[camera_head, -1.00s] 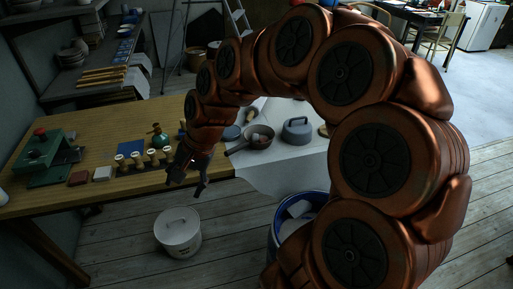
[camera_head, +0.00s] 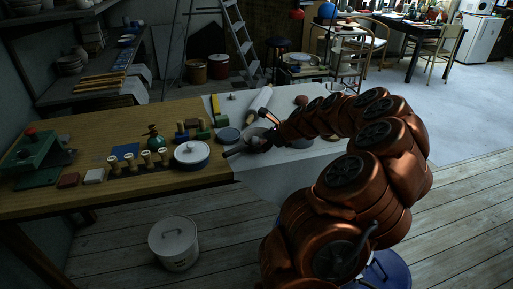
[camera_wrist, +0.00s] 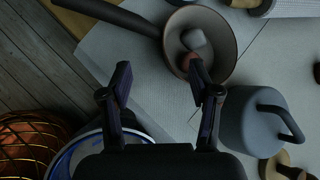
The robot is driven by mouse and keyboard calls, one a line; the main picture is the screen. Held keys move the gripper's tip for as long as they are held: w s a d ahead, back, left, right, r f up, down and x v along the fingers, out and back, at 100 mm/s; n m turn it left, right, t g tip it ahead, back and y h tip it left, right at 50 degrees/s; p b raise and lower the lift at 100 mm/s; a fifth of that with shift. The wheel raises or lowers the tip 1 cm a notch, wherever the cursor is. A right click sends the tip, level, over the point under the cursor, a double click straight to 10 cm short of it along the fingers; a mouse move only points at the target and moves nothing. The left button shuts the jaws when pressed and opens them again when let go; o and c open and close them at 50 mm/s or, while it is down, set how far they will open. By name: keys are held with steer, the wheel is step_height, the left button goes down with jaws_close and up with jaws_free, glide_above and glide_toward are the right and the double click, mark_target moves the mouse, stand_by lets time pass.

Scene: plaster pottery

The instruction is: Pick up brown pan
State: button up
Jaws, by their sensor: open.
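The brown pan (camera_wrist: 233,62) shows at the top of the wrist view, on a pale cloth, with a rounded grey piece inside. Its dark handle (camera_wrist: 110,14) points to the upper left. In the head view the pan (camera_head: 255,131) is partly hidden by my arm, with its handle (camera_head: 233,152) toward the left. My gripper (camera_wrist: 160,72) is open and empty. In the wrist view its right fingertip overlaps the pan's near edge; I cannot tell whether they touch. In the head view my gripper (camera_head: 264,141) is over the pan area.
A white bucket (camera_head: 174,243) and a blue-rimmed bin (camera_head: 396,268) are on the floor.

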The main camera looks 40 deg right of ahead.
mark_target(250, 148)
steer(key=shift+a+x, duration=0.1)
steer(key=shift+x, duration=1.75)
steer(key=shift+a+x, duration=0.15)
steer(key=shift+x, duration=1.7)
steer(key=shift+c, duration=0.2)
jaws_close()
